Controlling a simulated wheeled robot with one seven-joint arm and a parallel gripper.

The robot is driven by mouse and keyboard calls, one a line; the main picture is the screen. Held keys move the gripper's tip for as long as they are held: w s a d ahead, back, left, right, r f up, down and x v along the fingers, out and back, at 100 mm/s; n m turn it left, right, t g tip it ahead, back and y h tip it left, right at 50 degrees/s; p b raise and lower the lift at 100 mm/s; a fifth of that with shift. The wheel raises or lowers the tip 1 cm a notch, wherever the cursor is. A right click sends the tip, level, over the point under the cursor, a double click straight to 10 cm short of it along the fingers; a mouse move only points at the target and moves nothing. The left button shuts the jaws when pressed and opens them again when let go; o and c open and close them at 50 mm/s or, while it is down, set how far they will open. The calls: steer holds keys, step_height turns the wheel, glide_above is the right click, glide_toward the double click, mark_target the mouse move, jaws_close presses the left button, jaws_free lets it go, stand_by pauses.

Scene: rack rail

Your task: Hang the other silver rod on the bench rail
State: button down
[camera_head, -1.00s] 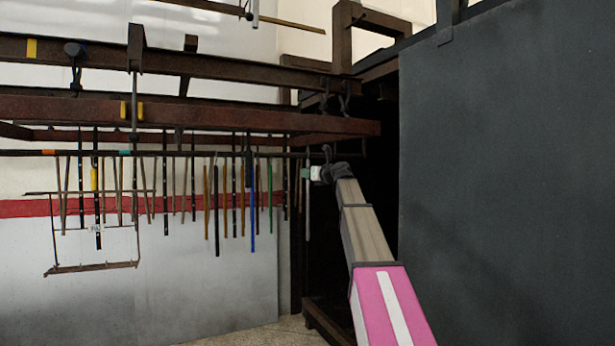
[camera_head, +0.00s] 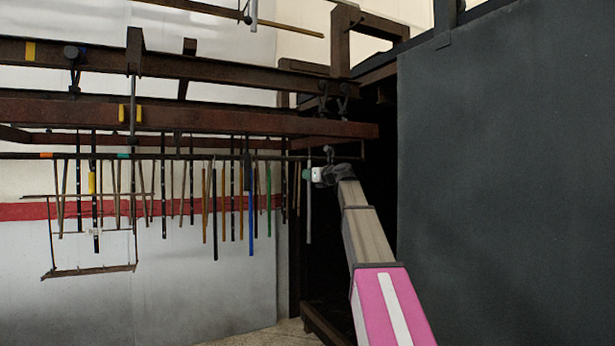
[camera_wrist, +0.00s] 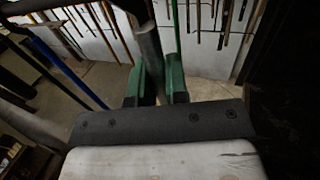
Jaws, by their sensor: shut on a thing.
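A thin silver rod (camera_head: 309,220) hangs upright from my gripper (camera_head: 307,174) in the head view, near the right end of the bench rail (camera_head: 20,155). In the wrist view, the green fingers of my gripper (camera_wrist: 156,88) are shut around the grey silver rod (camera_wrist: 150,45). The rail is a long dark horizontal bar with orange and teal marks, below the rusty beams. I cannot tell whether the rod's top touches the rail. The rod's grasped part is hidden between the fingers.
Several rods hang along the rail, with a blue rod (camera_head: 251,225) and a green rod (camera_head: 269,210) nearest my gripper. A wire frame (camera_head: 90,270) hangs at the left. Rusty beams (camera_head: 200,115) run above. A dark grey panel (camera_head: 510,180) stands close at the right.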

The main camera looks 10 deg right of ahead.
steer(key=shift+s+d, duration=0.25)
steer(key=shift+s, duration=0.6)
steer(key=shift+s+d, duration=0.3)
steer(key=shift+s, duration=0.55)
steer(key=shift+s+d, duration=0.25)
steer(key=shift+s, duration=0.6)
